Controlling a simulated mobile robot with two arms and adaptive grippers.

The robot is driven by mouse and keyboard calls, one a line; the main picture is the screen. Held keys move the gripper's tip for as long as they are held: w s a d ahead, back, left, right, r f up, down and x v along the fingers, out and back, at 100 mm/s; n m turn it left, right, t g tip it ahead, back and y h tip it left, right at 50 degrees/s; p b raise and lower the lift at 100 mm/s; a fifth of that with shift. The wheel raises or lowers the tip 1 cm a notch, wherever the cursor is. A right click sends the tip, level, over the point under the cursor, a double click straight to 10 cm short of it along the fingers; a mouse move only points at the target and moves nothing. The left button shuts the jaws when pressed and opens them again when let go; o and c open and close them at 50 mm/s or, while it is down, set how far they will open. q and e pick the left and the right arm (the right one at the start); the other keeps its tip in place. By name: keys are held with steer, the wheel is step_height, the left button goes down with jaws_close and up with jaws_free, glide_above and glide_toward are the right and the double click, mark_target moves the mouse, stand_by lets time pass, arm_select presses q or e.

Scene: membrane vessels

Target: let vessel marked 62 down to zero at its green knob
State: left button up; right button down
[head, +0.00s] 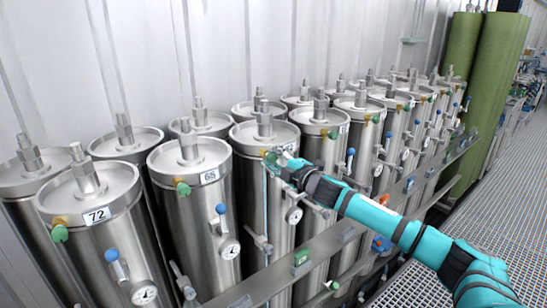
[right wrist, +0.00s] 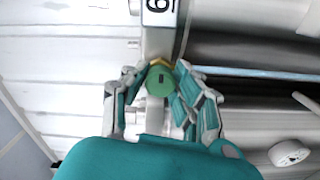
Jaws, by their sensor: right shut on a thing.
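My right gripper (head: 285,168) reaches in from the right to the top front of a steel vessel (head: 250,190) in the front row, just right of the one marked 65. In the right wrist view, the right gripper (right wrist: 160,88) is shut around a round green knob (right wrist: 160,80), with fingers on both sides of it. A white label (right wrist: 160,6) above the knob is cut by the frame edge, and only one digit, a 6 or 9, shows. A gauge (head: 294,215), also in the right wrist view (right wrist: 288,152), is too small to read. My left gripper is not in view.
Vessels marked 65 (head: 190,165) and 72 (head: 92,200) stand to the left, with green and blue knobs and gauges. More vessels stand close behind and to the right. A metal rail (head: 325,257) runs along the front. Grated floor (head: 480,210) is open at right.

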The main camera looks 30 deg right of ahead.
steer(key=shift+f+n+p, duration=0.1)
steer(key=shift+n+p, duration=0.2)
steer(key=shift+n, duration=1.6)
steer(key=c, duration=1)
jaws_free()
steer(key=shift+s, duration=0.1)
steer(key=shift+s+d, duration=0.15)
steer(key=shift+s, duration=1.8)
steer(key=shift+s+d, duration=0.15)
steer(key=shift+s, duration=1.85)
steer(key=shift+s+d, duration=0.15)
steer(key=shift+s, duration=1.8)
